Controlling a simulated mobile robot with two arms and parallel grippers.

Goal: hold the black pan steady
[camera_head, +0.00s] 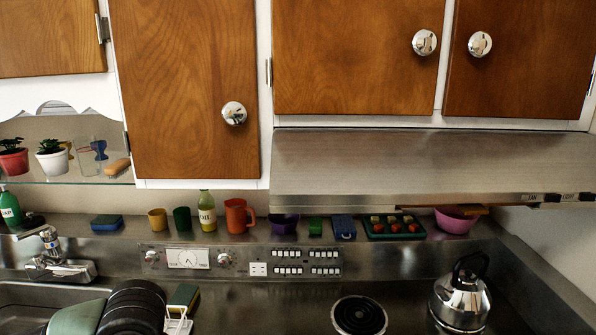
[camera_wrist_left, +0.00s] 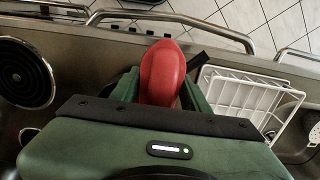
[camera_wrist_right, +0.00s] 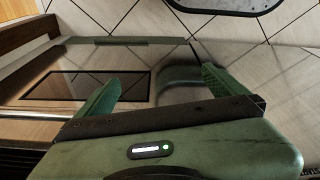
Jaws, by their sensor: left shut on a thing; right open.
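I cannot make out a black pan for certain in any view. In the left wrist view my left gripper (camera_wrist_left: 165,88) is shut on a red, rounded thing (camera_wrist_left: 162,70), which sits between the green fingers near the counter's front edge. I cannot tell what the red thing belongs to. A dark strip (camera_wrist_left: 200,62) shows just right of it, partly hidden. In the right wrist view my right gripper (camera_wrist_right: 157,88) is open, with nothing between its green fingers. The head view does not show the right gripper.
A coil ring (camera_head: 359,316) is bare, with a steel kettle (camera_head: 460,300) to its right. A white wire rack (camera_wrist_left: 238,92) stands right of my left gripper. Metal rails (camera_wrist_left: 170,17) run along the counter front. Cups, a bottle and bowls line the back ledge (camera_head: 140,225).

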